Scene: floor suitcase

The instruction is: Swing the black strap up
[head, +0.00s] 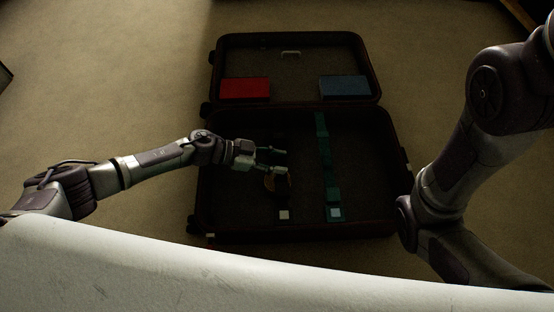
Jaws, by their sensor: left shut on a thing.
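An open dark suitcase (365,228) lies on the floor in the head view. The black strap (283,198) is in its near half, left of the middle, hard to make out against the dark lining. A pale square end piece (283,214) shows at its near end. My left gripper (282,161) reaches in from the left over the near half and is shut on the black strap. The fingers hide the part they grip. My right arm comes down at the right, and its gripper is not in view.
A green strap (328,165) with a pale end piece runs lengthwise to the right of the black one. A red box (245,88) and a blue box (345,85) lie in the far half. Bare carpet (130,80) surrounds the suitcase.

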